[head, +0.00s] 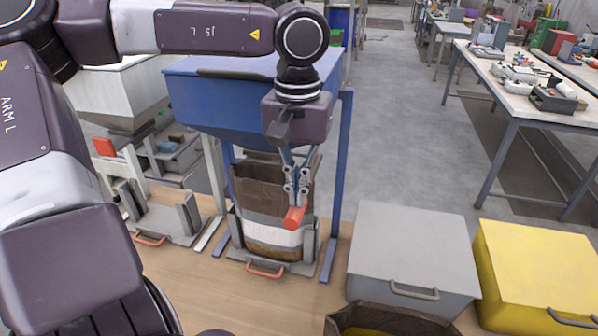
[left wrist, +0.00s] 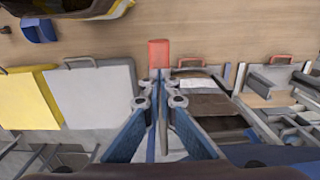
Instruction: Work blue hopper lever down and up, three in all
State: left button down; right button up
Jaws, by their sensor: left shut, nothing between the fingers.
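The blue hopper (head: 225,100) stands on a blue frame left of centre in the head view. Its lever ends in an orange-red handle (head: 295,216), low in front of the bag and tilted; the handle also shows in the left wrist view (left wrist: 158,53). My left gripper (head: 298,190) is shut and empty, its fingertips just above the handle. I cannot tell if they touch it. A brown bag with a white band (head: 272,232) stands below the hopper in a grey holder. My gripper hides most of the lever bar. My right gripper is out of view.
A white hopper (head: 115,85) with a raised red lever handle (head: 104,147) stands to the left. A grey box (head: 412,245) and a yellow box (head: 535,265) stand to the right. An open brown bag (head: 385,318) is at the bottom edge. Workbenches stand farther back.

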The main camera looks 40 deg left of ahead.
pick_arm(q)
notch_tip(320, 180, down, 8)
jog(key=b, duration=0.6)
notch_tip(320, 180, up, 21)
jog(key=w+p, duration=0.1)
jog(key=p, duration=1.6)
jog(key=shift+a, duration=0.3)
jog(key=shift+f, duration=0.15)
notch_tip(320, 180, down, 20)
jog(key=s+b, duration=0.2)
jog(key=b, duration=1.4)
notch_tip(320, 180, up, 20)
jog(key=w+p, duration=0.2)
jog(key=p, duration=1.4)
jog(key=shift+p, duration=0.4)
jog(key=shift+w, duration=0.1)
